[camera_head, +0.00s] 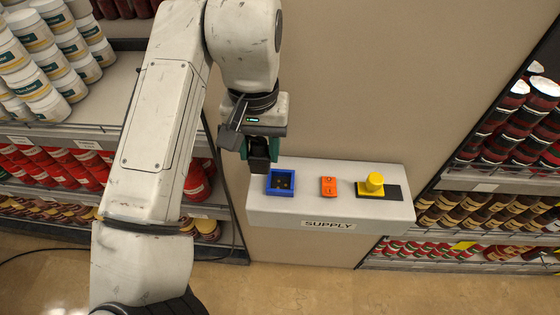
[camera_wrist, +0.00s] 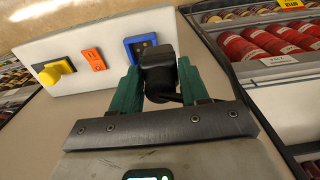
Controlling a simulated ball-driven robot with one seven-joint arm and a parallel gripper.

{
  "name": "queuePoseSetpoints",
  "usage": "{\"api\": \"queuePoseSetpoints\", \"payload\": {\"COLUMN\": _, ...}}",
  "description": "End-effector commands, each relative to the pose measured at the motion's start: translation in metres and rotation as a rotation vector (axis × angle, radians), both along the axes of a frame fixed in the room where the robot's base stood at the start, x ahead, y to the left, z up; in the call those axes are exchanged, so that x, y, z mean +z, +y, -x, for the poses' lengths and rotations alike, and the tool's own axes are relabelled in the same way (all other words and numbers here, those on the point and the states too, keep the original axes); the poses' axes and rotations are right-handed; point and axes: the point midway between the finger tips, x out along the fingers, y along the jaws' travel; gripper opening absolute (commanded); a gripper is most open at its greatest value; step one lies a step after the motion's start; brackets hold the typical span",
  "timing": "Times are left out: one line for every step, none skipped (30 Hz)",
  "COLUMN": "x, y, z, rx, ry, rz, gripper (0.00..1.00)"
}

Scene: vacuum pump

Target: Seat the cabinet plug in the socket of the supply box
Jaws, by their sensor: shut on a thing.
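My gripper (camera_wrist: 157,88) is shut on a black plug (camera_wrist: 158,66), its green fingers on either side of it. In the head view my gripper (camera_head: 262,158) hangs at the left end of the white supply box (camera_head: 330,226). The plug there is dark and partly hidden by the gripper. The blue square socket (camera_head: 281,182) with dark holes lies just right of the gripper. In the wrist view the socket (camera_wrist: 140,46) is partly covered by the plug, which appears in front of it. I cannot tell whether they touch.
An orange switch (camera_head: 329,186) and a yellow knob (camera_head: 374,182) on a black plate sit right of the socket on the box. Shelves of cans (camera_head: 195,185) stand left, and more shelves (camera_head: 500,190) stand right. A black cable (camera_head: 40,249) runs along the floor at left.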

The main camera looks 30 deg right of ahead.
Motion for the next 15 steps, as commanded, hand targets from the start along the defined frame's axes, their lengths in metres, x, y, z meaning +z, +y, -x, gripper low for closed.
{"api": "queuePoseSetpoints", "payload": {"x": -0.011, "y": -0.008, "z": 0.002, "rx": 0.000, "ry": 0.005, "rz": 0.005, "gripper": 0.13}}
{"api": "queuePoseSetpoints", "payload": {"x": -0.016, "y": -0.013, "z": 0.003, "rx": -0.001, "ry": 0.005, "rz": 0.005, "gripper": 0.13}}
{"api": "queuePoseSetpoints", "payload": {"x": -0.022, "y": -0.018, "z": 0.004, "rx": -0.002, "ry": 0.004, "rz": 0.004, "gripper": 0.13}}
{"api": "queuePoseSetpoints", "payload": {"x": -0.026, "y": -0.021, "z": 0.005, "rx": -0.002, "ry": 0.004, "rz": 0.004, "gripper": 0.13}}
{"api": "queuePoseSetpoints", "payload": {"x": -0.030, "y": -0.024, "z": 0.005, "rx": -0.001, "ry": 0.004, "rz": 0.004, "gripper": 0.13}}
{"api": "queuePoseSetpoints", "payload": {"x": -0.034, "y": -0.027, "z": 0.006, "rx": 0.000, "ry": 0.003, "rz": 0.003, "gripper": 0.13}}
{"api": "queuePoseSetpoints", "payload": {"x": -0.036, "y": -0.028, "z": 0.006, "rx": 0.000, "ry": 0.003, "rz": 0.003, "gripper": 0.13}}
{"api": "queuePoseSetpoints", "payload": {"x": -0.038, "y": -0.030, "z": 0.006, "rx": 0.001, "ry": 0.003, "rz": 0.002, "gripper": 0.13}}
{"api": "queuePoseSetpoints", "payload": {"x": -0.040, "y": -0.031, "z": 0.006, "rx": 0.002, "ry": 0.002, "rz": 0.002, "gripper": 0.13}}
{"api": "queuePoseSetpoints", "payload": {"x": -0.042, "y": -0.032, "z": 0.006, "rx": 0.002, "ry": 0.001, "rz": 0.002, "gripper": 0.13}}
{"api": "queuePoseSetpoints", "payload": {"x": -0.043, "y": -0.033, "z": 0.006, "rx": 0.002, "ry": 0.001, "rz": 0.002, "gripper": 0.13}}
{"api": "queuePoseSetpoints", "payload": {"x": -0.044, "y": -0.034, "z": 0.006, "rx": 0.002, "ry": 0.001, "rz": 0.002, "gripper": 0.13}}
{"api": "queuePoseSetpoints", "payload": {"x": -0.046, "y": -0.036, "z": 0.007, "rx": 0.002, "ry": 0.002, "rz": 0.001, "gripper": 0.13}}
{"api": "queuePoseSetpoints", "payload": {"x": -0.048, "y": -0.037, "z": 0.007, "rx": 0.001, "ry": 0.003, "rz": 0.002, "gripper": 0.13}}
{"api": "queuePoseSetpoints", "payload": {"x": -0.051, "y": -0.040, "z": 0.008, "rx": 0.000, "ry": 0.003, "rz": 0.001, "gripper": 0.13}}
